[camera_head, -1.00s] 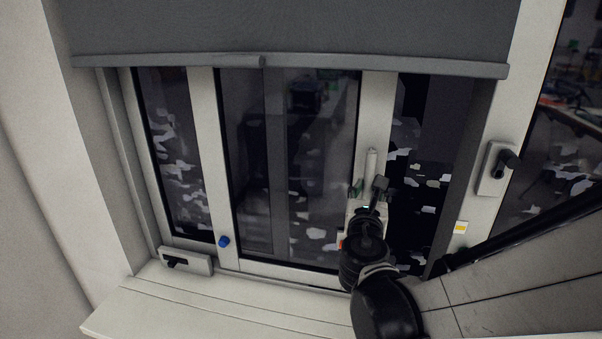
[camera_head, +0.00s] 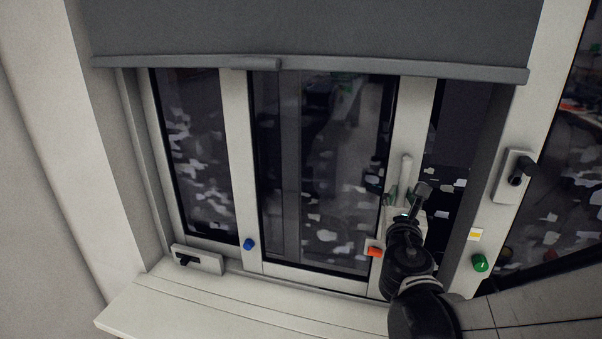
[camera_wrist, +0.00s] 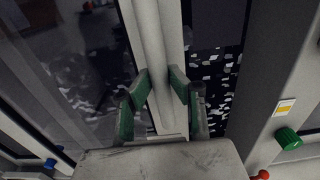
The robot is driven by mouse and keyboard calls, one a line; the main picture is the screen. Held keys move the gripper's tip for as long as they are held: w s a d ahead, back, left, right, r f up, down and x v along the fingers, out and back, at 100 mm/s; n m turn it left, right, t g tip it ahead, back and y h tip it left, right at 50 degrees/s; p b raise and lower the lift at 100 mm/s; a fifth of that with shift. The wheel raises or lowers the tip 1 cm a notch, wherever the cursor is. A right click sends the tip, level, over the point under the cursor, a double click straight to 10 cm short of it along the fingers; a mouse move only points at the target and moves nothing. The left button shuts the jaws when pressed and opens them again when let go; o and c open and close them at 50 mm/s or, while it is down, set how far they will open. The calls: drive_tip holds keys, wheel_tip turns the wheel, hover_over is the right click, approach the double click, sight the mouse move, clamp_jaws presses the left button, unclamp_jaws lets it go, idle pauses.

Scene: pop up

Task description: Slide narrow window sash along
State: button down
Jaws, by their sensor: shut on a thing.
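The narrow window sash has a dark glass pane (camera_head: 325,150) and a pale right stile (camera_head: 413,115), which carries an upright pale handle (camera_head: 406,167). My gripper (camera_head: 405,198) is at this handle, low on the stile. In the wrist view, my gripper (camera_wrist: 163,82) has green-padded fingers on both sides of the pale upright bar (camera_wrist: 158,40), shut on it. The lower handle is hidden by my gripper. A dark open gap (camera_head: 458,130) lies between the stile and the right jamb (camera_head: 487,175).
A grey blind (camera_head: 310,30) covers the top. A blue knob (camera_head: 248,244), an orange knob (camera_head: 375,251) and a green knob (camera_head: 480,263) stick out low down. A black lever (camera_head: 520,176) is on the right frame. A latch box (camera_head: 197,260) sits by the sill (camera_head: 240,310).

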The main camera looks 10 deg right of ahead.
drive_tip(key=shift+s, duration=0.1)
drive_tip(key=s+d, duration=0.4)
drive_tip(key=d, duration=0.2)
drive_tip(key=shift+d, duration=0.35)
drive_tip(key=c, duration=1.5)
unclamp_jaws()
drive_tip(key=shift+w, duration=0.1)
drive_tip(key=shift+c, duration=0.2)
drive_tip(key=v, duration=1.2)
drive_tip(key=shift+m, duration=0.3)
